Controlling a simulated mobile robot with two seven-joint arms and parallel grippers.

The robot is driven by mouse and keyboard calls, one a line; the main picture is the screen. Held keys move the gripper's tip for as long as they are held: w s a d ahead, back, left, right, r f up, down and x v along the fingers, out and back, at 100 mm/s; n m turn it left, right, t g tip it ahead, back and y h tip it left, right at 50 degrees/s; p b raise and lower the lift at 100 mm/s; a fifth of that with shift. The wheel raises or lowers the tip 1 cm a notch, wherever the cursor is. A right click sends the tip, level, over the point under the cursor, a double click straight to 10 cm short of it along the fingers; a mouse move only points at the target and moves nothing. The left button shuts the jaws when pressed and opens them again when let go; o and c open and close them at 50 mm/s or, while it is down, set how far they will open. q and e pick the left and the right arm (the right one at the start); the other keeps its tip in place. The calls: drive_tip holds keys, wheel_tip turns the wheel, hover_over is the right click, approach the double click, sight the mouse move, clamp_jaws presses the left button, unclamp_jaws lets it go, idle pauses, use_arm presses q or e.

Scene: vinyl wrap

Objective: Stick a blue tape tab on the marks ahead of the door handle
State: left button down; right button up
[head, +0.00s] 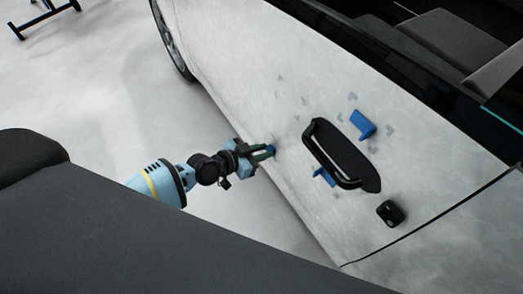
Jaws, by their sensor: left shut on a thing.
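The white car door (330,230) fills the right half of the head view. Its black door handle (333,158) sits in the middle right. Small grey corner marks (303,100) show on the door up and left of the handle, toward the wheel. One blue tape tab (362,124) is on the door above and right of the handle. Another blue tab (324,177) is below the handle, partly hidden behind it. My left gripper (263,153) is shut on a small blue tab (270,149), below the marks and left of the handle. My right gripper is not in view.
A black lock piece (391,213) sits on the door at lower right. The car's wheel (174,42) is at the top, and a dark stand (44,16) is on the floor at top left. The pale floor (100,90) between them is clear.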

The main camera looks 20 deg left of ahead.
use_arm(q)
drive_tip(key=shift+s+a, duration=0.45)
drive_tip(key=shift+s, duration=0.15)
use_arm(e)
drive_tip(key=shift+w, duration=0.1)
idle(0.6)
use_arm(q)
drive_tip(key=s+a, duration=0.4)
drive_tip(key=s, duration=0.1)
drive_tip(key=shift+s, duration=0.25)
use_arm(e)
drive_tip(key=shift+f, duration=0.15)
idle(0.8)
